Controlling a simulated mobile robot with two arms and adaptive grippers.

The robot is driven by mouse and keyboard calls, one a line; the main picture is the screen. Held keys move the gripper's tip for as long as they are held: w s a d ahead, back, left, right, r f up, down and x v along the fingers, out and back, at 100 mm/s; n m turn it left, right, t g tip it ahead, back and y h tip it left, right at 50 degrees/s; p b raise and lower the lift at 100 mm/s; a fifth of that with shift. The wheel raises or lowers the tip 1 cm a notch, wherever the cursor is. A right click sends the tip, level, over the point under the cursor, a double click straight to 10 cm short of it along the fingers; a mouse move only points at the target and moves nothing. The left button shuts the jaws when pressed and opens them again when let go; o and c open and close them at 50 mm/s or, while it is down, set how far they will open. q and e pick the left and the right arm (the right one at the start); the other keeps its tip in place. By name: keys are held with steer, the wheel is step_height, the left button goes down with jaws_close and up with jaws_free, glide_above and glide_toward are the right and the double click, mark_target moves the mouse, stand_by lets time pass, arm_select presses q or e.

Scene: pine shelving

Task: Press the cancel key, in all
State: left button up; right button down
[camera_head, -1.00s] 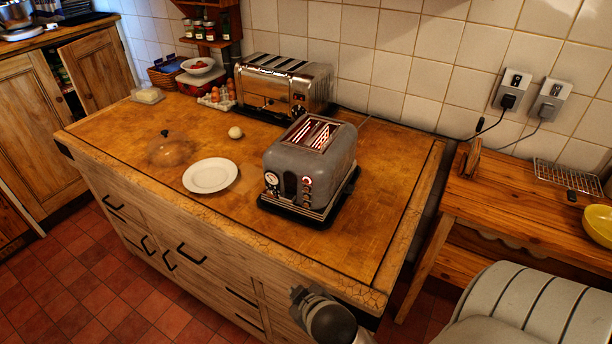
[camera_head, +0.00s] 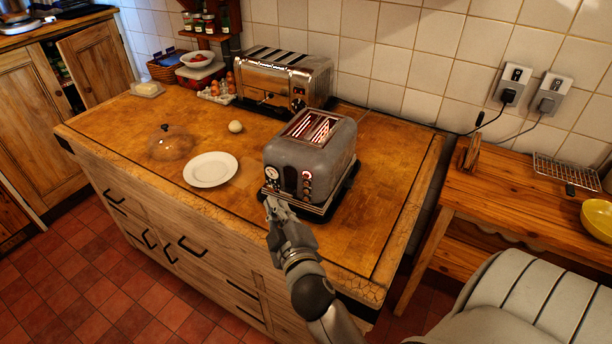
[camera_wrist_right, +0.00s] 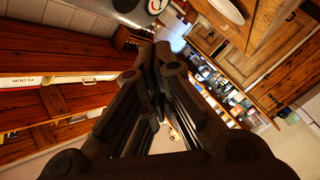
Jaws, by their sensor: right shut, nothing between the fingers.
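The grey toaster (camera_head: 330,160) stands on the wooden worktop with its slots glowing red. Its front has a round dial (camera_head: 271,174) and a column of small round controls (camera_head: 307,184) on the right; which one is the cancel key is too small to tell. My right gripper (camera_head: 272,204) is shut and empty, at the toaster's front lower left, just below the dial; I cannot tell whether it touches. In the right wrist view the shut fingers (camera_wrist_right: 160,60) point away, and part of the toaster (camera_wrist_right: 118,8) shows at the top edge. My left gripper is not in view.
A white plate (camera_head: 210,170) lies left of the toaster, with a glass dome (camera_head: 168,146) and a small pale ball (camera_head: 235,127) beyond. A chrome toaster (camera_head: 275,80) stands behind. The worktop's front right is clear.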

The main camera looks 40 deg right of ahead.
mark_target(306, 176)
steer(key=w+d+p, duration=0.2)
steer(key=w+d, duration=0.2)
steer(key=d, duration=0.4)
stand_by(0.4)
stand_by(1.2)
steer(key=shift+w+d, duration=0.15)
steer(key=shift+d, duration=0.2)
steer(key=shift+w+d, duration=0.15)
steer(key=shift+d, duration=0.15)
stand_by(0.8)
steer(key=shift+a, duration=0.15)
steer(key=shift+s+a, duration=0.4)
steer(key=shift+a, duration=0.15)
